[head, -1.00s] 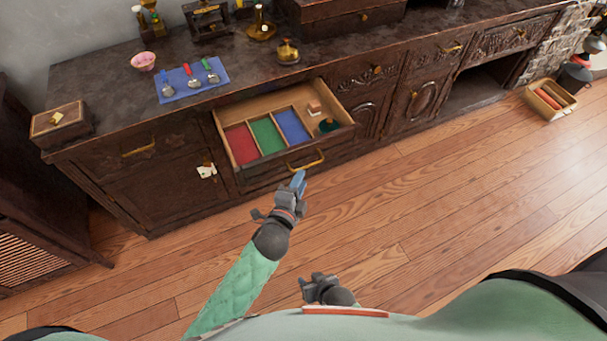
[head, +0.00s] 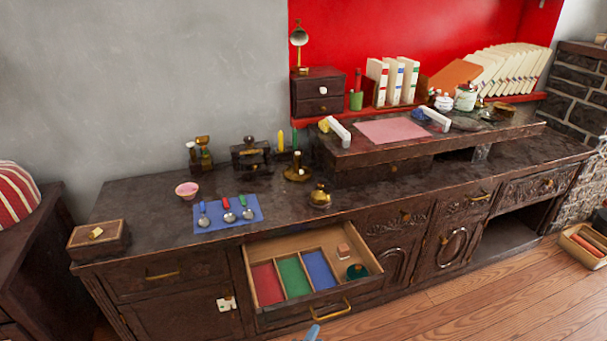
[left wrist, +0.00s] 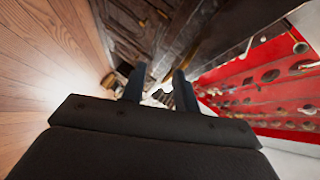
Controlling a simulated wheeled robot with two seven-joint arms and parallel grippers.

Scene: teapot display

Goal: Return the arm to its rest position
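My left gripper shows in the head view only as a bluish tip (head: 313,332) at the bottom edge, in front of the open drawer (head: 347,303) and below its brass handle. In the left wrist view my left gripper (left wrist: 160,85) has its two dark fingers apart, with nothing seen between them. The rest of the left arm is out of the head view. My right gripper is not in view.
The drawer juts out from the dark cabinet (head: 190,268), with red, green and blue compartments. A blue mat (head: 215,226) with spoons, a wooden box (head: 98,240) and a pink bowl (head: 187,190) are on top.

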